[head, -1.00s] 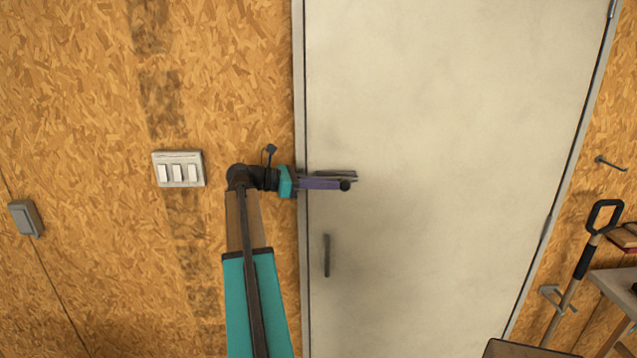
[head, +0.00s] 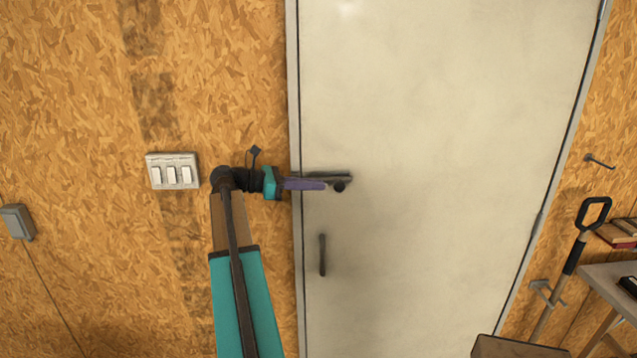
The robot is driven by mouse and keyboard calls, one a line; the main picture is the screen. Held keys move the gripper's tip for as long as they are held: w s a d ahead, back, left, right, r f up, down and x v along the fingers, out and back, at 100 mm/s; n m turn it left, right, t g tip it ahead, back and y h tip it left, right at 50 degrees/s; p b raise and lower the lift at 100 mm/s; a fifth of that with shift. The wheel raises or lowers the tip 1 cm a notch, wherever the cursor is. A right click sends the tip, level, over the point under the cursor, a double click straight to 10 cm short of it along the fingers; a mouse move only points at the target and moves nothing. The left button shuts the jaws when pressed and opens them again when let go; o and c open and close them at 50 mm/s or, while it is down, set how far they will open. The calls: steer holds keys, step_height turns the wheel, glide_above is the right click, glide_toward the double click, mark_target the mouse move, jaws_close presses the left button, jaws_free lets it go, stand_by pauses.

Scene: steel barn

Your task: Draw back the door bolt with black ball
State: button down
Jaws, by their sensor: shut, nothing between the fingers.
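A dark door bolt (head: 342,178) lies horizontally across the left edge of the pale door (head: 440,130). Its black ball (head: 339,187) hangs just below the bar, near the right end. My gripper (head: 325,185) reaches in from the left with its purple fingers shut and empty. The fingers cover part of the bar's lower side. How far they stand off the door in depth is hard to tell.
A dark vertical handle (head: 323,255) is on the door below the bolt. A white triple switch (head: 172,171) and a grey box (head: 17,222) are on the chipboard wall to the left. A black-handled tool (head: 575,255) and a table (head: 612,279) stand at right.

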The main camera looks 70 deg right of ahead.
steer(key=b+v, duration=0.3)
steer(key=v, duration=0.8)
steer(key=shift+w, duration=0.1)
stand_by(0.4)
